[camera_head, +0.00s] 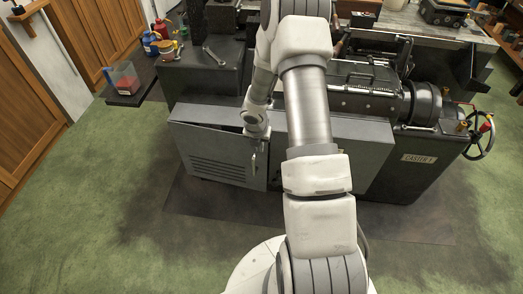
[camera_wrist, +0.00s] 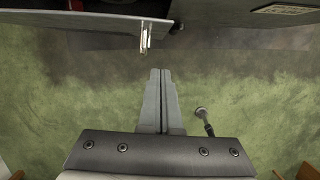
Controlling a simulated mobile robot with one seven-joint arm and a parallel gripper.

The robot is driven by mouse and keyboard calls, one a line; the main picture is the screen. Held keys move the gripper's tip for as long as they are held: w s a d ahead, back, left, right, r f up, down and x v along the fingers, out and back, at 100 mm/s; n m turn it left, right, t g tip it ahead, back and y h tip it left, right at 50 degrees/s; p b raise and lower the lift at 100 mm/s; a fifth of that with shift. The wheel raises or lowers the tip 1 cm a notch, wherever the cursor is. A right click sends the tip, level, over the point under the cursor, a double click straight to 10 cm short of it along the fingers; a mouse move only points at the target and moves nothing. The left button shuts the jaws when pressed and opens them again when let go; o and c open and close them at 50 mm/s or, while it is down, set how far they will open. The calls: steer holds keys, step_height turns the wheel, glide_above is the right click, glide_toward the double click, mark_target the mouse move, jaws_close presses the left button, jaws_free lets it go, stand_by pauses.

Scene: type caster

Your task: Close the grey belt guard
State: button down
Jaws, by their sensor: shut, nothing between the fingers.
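The grey belt guard (camera_head: 215,157) is a louvred panel on the front of the machine. It stands ajar, with a dark gap along its top edge. In the wrist view its panel (camera_wrist: 80,20) crosses the top left, and its small metal handle (camera_wrist: 146,38) sticks out near its right end. The handle also shows in the head view (camera_head: 254,165). My gripper (camera_wrist: 160,72) is shut and empty. Its fingertips are apart from the handle in the wrist view, just below it in the picture. In the head view my arm partly hides the fingers.
The machine body (camera_head: 415,165) with a label and a handwheel (camera_head: 480,137) extends to the right. A dark bench (camera_head: 205,75) with a wrench stands behind the guard. The green floor (camera_head: 130,225) is clear in front and left.

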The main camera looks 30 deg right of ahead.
steer(key=s+a+f+m+t+y+b, duration=0.25)
steer(key=a+f+m+b, duration=0.35)
steer(key=a+f+m, duration=0.8)
step_height(320, 180, down, 4)
steer(key=s+d+r+m+t+h+b, duration=0.1)
steer(key=s+d+m+t+h+b, duration=0.1)
steer(key=t+h+b, duration=0.4)
steer(key=s+d+r+m+t+h+b, duration=0.25)
steer(key=d+r+h, duration=0.35)
steer(key=r, duration=0.4)
steer(key=r+x, duration=0.1)
steer(key=x, duration=1.2)
steer(key=shift+f+h+b, duration=0.25)
steer(key=shift+h+b, duration=0.15)
steer(key=shift+h, duration=0.05)
steer(key=shift+w, duration=0.15)
